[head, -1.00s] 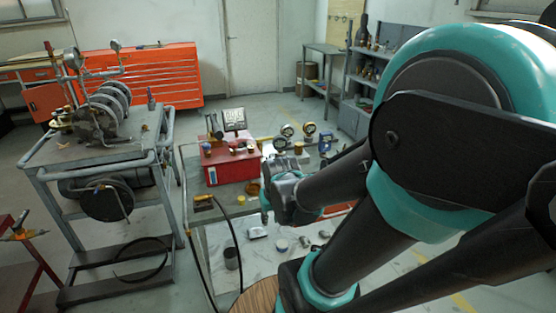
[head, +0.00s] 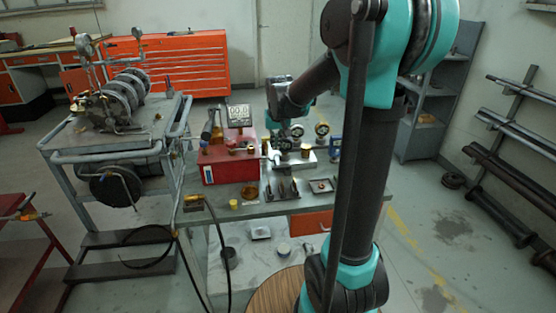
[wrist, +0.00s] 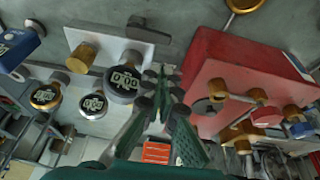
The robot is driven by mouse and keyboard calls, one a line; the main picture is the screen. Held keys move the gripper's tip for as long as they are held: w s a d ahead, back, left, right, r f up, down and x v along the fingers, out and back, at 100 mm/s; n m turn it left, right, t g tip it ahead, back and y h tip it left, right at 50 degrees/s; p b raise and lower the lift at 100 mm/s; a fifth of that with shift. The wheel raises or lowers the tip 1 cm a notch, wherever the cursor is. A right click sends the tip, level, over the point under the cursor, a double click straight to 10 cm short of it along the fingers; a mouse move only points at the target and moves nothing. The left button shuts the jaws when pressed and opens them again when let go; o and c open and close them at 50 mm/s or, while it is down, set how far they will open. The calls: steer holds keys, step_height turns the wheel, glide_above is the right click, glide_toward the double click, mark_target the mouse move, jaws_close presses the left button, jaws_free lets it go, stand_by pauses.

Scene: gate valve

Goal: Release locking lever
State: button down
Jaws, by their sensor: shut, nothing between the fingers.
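My gripper (wrist: 158,98) points in among the fittings in the wrist view, its fingers drawn together and empty. Left of it is a grey plate (wrist: 112,33) with a brass knob (wrist: 82,57) and a dark bar. A digital gauge (wrist: 124,80) reading zeros is close beside the fingertips. Right of it stands a red box (wrist: 235,75) with brass-ended fittings; the box also shows in the head view (head: 222,168). I cannot pick out for certain which part is the locking lever. In the head view my gripper is small and partly lost against the fittings.
Two round dial gauges (wrist: 46,95) (wrist: 92,104) sit left of the digital one. A blue device (wrist: 18,48) is farther left. In the head view, a grey trolley with a pump (head: 115,105) stands left, and a hose (head: 215,225) hangs from the bench (head: 235,208). Pipe racks line the right wall.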

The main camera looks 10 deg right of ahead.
mark_target(275, 167)
steer(key=shift+f, duration=0.1)
steer(key=x, duration=0.9)
steer(key=shift+w+f, duration=0.15)
steer(key=shift+f, duration=0.25)
steer(key=shift+s+a+n, duration=0.1)
steer(key=shift+s+n, duration=0.25)
steer(key=shift+n, duration=0.35)
steer(key=s+n+y, duration=0.1)
steer(key=n, duration=0.1)
steer(key=shift+s+n, duration=0.1)
steer(key=shift+n, duration=0.2)
steer(key=n, duration=0.1)
steer(key=s+n+y, duration=0.1)
steer(key=n, duration=0.1)
steer(key=s+n+g, duration=0.1)
steer(key=shift+d+y, duration=0.25)
steer(key=shift+y, duration=0.05)
steer(key=n, duration=0.2)
steer(key=s+d+n+g, duration=0.1)
steer(key=n, duration=0.1)
steer(key=shift+s+y, duration=0.2)
steer(key=shift+y, duration=0.2)
steer(key=n, duration=0.1)
steer(key=s+d+n+g, duration=0.1)
steer(key=n, duration=0.1)
